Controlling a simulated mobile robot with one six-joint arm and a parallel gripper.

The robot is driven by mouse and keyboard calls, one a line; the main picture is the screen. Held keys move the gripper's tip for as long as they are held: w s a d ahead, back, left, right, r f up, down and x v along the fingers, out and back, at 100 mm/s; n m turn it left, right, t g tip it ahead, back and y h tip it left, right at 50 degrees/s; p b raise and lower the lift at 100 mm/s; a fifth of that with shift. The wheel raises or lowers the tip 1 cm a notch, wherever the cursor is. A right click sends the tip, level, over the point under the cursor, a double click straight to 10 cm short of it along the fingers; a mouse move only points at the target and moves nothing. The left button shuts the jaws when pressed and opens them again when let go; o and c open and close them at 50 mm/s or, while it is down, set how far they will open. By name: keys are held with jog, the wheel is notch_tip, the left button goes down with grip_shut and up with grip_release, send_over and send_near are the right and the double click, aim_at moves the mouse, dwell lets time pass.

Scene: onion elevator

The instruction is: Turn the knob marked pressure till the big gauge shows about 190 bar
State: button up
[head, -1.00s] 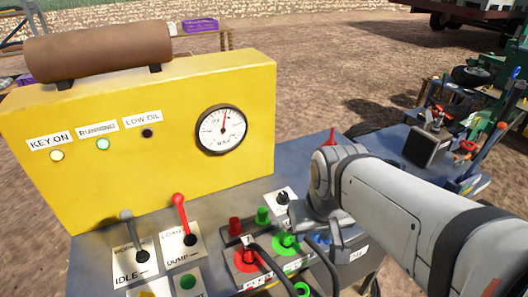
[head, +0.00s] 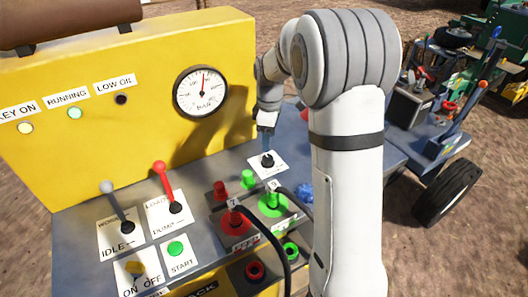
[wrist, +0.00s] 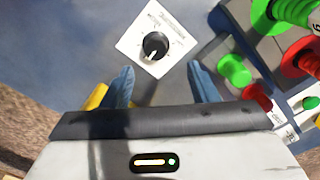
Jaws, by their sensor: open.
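The black knob (head: 267,160) sits on a white square label on the grey panel top. In the wrist view the knob (wrist: 155,45) shows whole, with a white pointer mark; its label print is too small to read surely. My gripper (head: 266,138) is above the knob, pointing down. In the wrist view its two blue fingers are apart, the gap between them (wrist: 163,84) empty, with the knob beyond the fingertips. The big round gauge (head: 201,92) is on the yellow panel. Its red needle points almost straight up, slightly right; the numbers are not readable.
Red and green hose couplings (head: 235,220) with black hoses stand just in front of the knob. A red-tipped lever (head: 166,185) and a grey-tipped lever (head: 115,205) stand to the left. The yellow panel (head: 100,150) rises behind. The running lamp (head: 75,113) glows green.

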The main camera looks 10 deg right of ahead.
aim_at(268, 157)
jog(key=shift+w+f+n, duration=0.3)
jog(key=shift+w+f, duration=0.15)
jog(key=shift+f, duration=0.35)
notch_tip(268, 157, down, 7)
jog(key=shift+f, duration=0.1)
jog(key=c, duration=0.9)
jog(key=shift+a, duration=0.25)
jog(key=shift+c, duration=0.3)
jog(key=shift+d, duration=0.2)
